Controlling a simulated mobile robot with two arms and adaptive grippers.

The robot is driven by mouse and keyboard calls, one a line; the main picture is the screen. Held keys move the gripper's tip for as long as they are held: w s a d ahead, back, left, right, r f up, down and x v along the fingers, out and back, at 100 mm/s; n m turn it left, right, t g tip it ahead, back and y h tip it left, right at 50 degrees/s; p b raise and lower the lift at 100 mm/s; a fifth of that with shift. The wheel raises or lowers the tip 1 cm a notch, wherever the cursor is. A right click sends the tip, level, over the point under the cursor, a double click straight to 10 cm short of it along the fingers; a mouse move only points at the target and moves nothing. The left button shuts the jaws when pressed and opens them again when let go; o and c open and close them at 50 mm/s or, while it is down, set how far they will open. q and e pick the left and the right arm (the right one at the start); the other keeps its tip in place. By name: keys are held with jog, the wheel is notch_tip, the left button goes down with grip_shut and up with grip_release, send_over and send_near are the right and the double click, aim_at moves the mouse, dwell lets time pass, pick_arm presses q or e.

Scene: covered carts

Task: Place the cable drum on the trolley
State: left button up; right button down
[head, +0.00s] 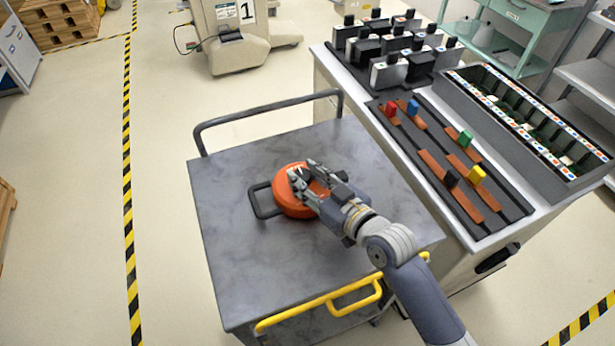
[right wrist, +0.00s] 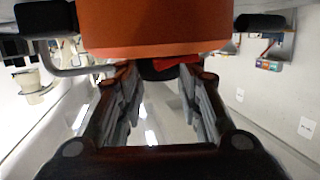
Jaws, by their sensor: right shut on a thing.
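The orange cable drum (head: 291,205) is over the grey top of the trolley (head: 235,255), near its middle. A dark loop handle (head: 262,203) sticks out on its left side. My right gripper (head: 306,178) is shut on the drum, reaching in from the lower right. In the right wrist view the drum (right wrist: 155,28) fills the top, with the fingers of my right gripper (right wrist: 160,80) below it on both sides. I cannot tell whether the drum touches the trolley top. My left gripper is not in view.
The trolley has a dark rail (head: 265,110) at the back and a yellow handle (head: 320,303) at the front. A cart (head: 380,160) with black blocks, coloured plugs and a long dark bin (head: 525,120) stands close on the right. The rest of the trolley top is clear.

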jog(key=shift+r, duration=0.1)
jog(key=c, duration=1.6)
grip_release()
jog(key=shift+f, duration=0.2)
jog(key=o, duration=0.5)
jog(key=shift+s+r, duration=0.1)
jog(key=shift+r, duration=0.05)
jog(key=shift+b+v, duration=0.65)
jog(key=shift+v, duration=5.3)
